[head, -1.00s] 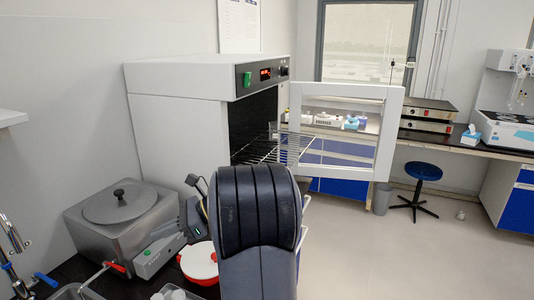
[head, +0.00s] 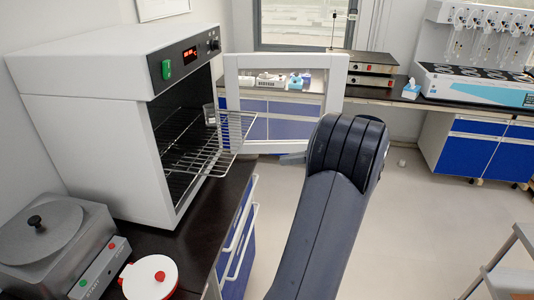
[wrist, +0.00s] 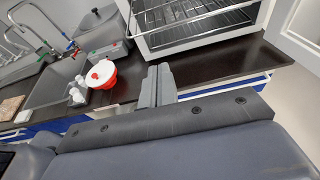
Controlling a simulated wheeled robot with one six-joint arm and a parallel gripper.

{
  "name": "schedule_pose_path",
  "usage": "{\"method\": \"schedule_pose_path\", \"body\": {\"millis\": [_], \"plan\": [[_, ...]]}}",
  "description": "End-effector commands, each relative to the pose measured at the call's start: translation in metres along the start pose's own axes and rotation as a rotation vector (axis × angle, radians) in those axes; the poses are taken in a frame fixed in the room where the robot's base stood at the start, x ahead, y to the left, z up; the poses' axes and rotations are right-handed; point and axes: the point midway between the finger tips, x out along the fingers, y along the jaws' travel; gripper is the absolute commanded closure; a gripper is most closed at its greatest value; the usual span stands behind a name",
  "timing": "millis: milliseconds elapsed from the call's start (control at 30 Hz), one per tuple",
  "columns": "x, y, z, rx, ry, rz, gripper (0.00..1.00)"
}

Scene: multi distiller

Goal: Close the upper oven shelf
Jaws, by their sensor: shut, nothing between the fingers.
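The oven (head: 100,120) is a white box on the dark counter with its framed door (head: 335,85) swung open. A wire shelf (head: 228,135) sticks out of the oven's front toward the door. Wire racks (wrist: 200,20) also show at the top of the wrist view, where I cannot tell upper from lower with certainty. My gripper (wrist: 157,82) is shut and empty in the wrist view, over the counter's front edge and below the oven opening, apart from the racks. In the head view my arm hides most of it; a grey tip (head: 292,158) shows right of the shelf.
A grey lidded bath (head: 50,240) and a red-and-white pot (head: 150,278) stand on the counter (head: 215,215) at the left. A sink (wrist: 60,90) lies farther left in the wrist view. Open floor (head: 430,220) lies to the right, with a grey stand (head: 505,265) at the edge.

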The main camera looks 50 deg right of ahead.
Motion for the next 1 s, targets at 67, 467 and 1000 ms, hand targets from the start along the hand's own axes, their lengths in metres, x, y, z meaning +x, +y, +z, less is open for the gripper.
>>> {"method": "schedule_pose_path", "body": {"millis": [67,467,1000], "plan": [[0.011,0.001,0.001,0.001,-0.002,0.005,1.0],[0.093,0.001,0.002,0.002,-0.001,0.007,1.0],[0.135,0.001,0.012,0.0,0.0,0.002,1.0]]}}
